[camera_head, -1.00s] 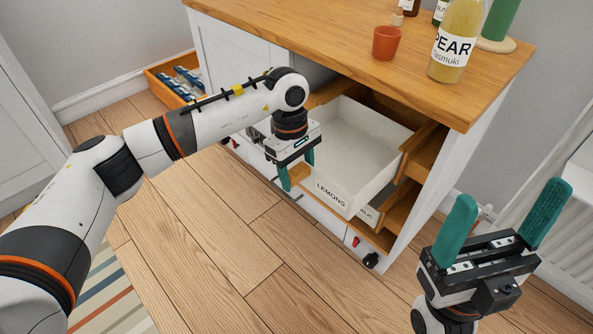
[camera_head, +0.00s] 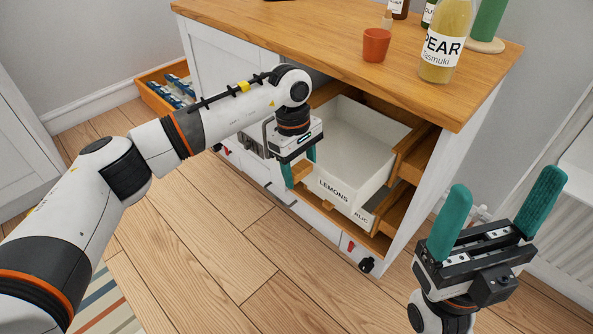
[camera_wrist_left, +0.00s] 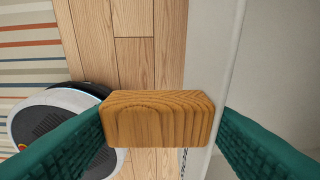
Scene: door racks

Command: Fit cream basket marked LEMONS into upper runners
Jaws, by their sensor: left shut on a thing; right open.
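The cream basket (camera_head: 345,135) marked LEMONS is in the cabinet opening, its front projecting past the cabinet face. My left gripper (camera_head: 301,172) is shut on a wooden block at the basket's front. In the left wrist view the block (camera_wrist_left: 158,118) sits between the green fingers, beside the pale basket wall (camera_wrist_left: 215,60). A wooden upper runner (camera_head: 412,152) shows close along the basket's right side; the left runner is mostly hidden, and whether the basket is seated in them I cannot tell. My right gripper (camera_head: 497,225) is open and empty, right of the cabinet.
Another cream basket (camera_head: 362,218), its label partly covered, is just below. More wooden rails (camera_head: 393,210) are lower right. The wooden worktop (camera_head: 300,40) overhangs the opening and carries an orange cup (camera_head: 376,45) and a PEAR bottle (camera_head: 441,45).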

